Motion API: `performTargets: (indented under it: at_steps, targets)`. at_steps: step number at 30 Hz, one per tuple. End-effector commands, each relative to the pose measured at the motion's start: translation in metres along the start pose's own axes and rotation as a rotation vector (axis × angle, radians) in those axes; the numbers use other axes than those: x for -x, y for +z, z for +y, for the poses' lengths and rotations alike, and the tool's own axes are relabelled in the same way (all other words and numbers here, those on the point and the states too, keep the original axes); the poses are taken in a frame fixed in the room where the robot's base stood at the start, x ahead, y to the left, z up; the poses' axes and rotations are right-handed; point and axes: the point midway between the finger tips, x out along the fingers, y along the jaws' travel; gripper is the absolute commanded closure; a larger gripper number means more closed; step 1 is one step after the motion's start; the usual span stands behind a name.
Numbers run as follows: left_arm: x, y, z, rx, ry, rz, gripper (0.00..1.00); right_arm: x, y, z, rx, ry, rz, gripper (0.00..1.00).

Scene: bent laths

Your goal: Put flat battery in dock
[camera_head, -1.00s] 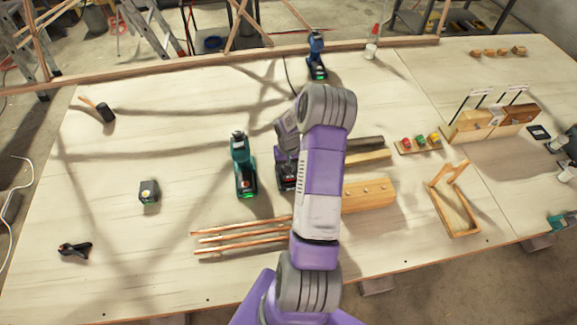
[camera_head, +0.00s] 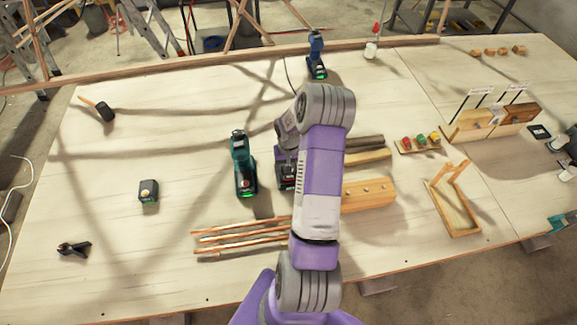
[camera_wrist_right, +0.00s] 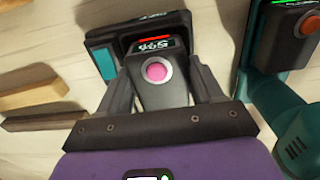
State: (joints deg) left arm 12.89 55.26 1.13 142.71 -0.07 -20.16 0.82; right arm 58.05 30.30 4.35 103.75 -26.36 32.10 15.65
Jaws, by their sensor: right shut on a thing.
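The flat battery (camera_wrist_right: 160,43) is a dark block with a red bar and a small percentage readout that looks like 5%. My right gripper (camera_wrist_right: 158,65) is shut on it, with one finger on each side and a round pink button between them. A teal patch shows at the block's left corner. In the head view the battery (camera_head: 286,177) is low over or on the table, partly hidden by my right arm; I cannot tell if it touches. I cannot make out the dock for certain. My left gripper is not in view.
A blue tool (camera_head: 317,55) stands at the back. Copper-coloured laths (camera_head: 235,237) lie in front. The left table is mostly clear.

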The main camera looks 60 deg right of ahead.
Motion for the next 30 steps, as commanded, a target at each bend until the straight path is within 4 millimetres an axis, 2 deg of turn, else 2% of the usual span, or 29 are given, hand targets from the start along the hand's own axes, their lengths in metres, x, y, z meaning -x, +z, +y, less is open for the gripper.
performTargets:
  at_steps: [25, 26, 30]
  targets:
    - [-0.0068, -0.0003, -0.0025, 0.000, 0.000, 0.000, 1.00, -0.0081, -0.0005, -0.0003, 0.000, 0.000, 0.001, 0.79]
    - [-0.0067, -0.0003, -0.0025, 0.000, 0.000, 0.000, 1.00, -0.0081, -0.0005, -0.0003, 0.000, 0.000, 0.001, 0.32]
    - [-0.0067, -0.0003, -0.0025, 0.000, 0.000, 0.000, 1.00, -0.0081, -0.0004, -0.0003, 0.000, 0.000, 0.001, 0.11]
